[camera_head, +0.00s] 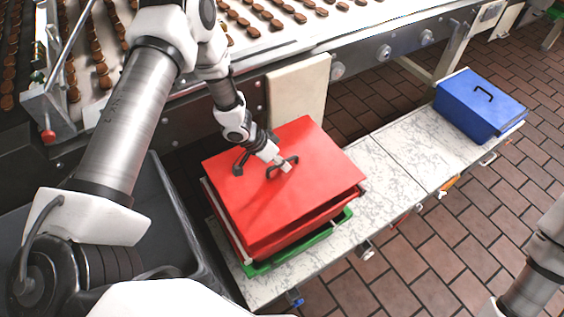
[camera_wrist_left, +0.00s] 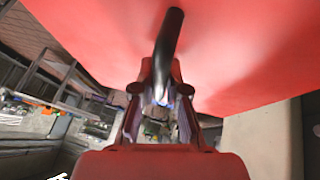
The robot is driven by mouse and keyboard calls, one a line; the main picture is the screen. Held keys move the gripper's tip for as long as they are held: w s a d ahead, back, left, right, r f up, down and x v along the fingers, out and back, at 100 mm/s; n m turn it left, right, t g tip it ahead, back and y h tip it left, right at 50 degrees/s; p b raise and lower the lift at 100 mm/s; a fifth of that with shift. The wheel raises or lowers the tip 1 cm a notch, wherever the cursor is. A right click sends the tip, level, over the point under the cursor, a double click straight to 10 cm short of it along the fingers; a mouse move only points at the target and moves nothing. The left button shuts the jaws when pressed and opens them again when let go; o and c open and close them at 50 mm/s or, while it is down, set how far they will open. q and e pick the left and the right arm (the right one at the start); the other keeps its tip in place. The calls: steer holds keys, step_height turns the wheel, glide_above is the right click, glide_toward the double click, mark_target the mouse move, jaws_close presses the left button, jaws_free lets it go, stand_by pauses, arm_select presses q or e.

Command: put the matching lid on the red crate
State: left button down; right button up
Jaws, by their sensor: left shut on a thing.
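The red lid (camera_head: 315,149) with a black handle (camera_head: 283,168) lies over the top of the red crate (camera_head: 296,224) in the head view. A dark gap shows between lid and crate along the right front side, so the lid looks slightly raised or not flush there. My left gripper (camera_head: 283,167) is shut on the lid's handle. In the left wrist view the handle (camera_wrist_left: 170,45) runs between the fingers (camera_wrist_left: 160,98), with the red underside-like surface of the lid (camera_wrist_left: 240,50) filling the top. My right gripper is out of view; only part of my right arm shows.
The red crate sits on a green crate (camera_head: 258,267) on a marble-patterned counter (camera_head: 383,190). A blue crate with a blue lid (camera_head: 481,103) stands at the counter's far right. A conveyor with brown sandwich biscuits (camera_head: 290,20) runs behind. A dark grey bin (camera_head: 165,215) is at the left.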

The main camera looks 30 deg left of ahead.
arm_select(q)
step_height(320, 180, down, 8)
steer(key=b, duration=0.4)
steer(key=shift+f+b, duration=0.25)
steer(key=shift+b, duration=0.15)
stand_by(0.4)
steer(key=c, duration=1.1)
jaws_free()
steer(key=v, duration=1.2)
steer(key=shift+a, duration=0.1)
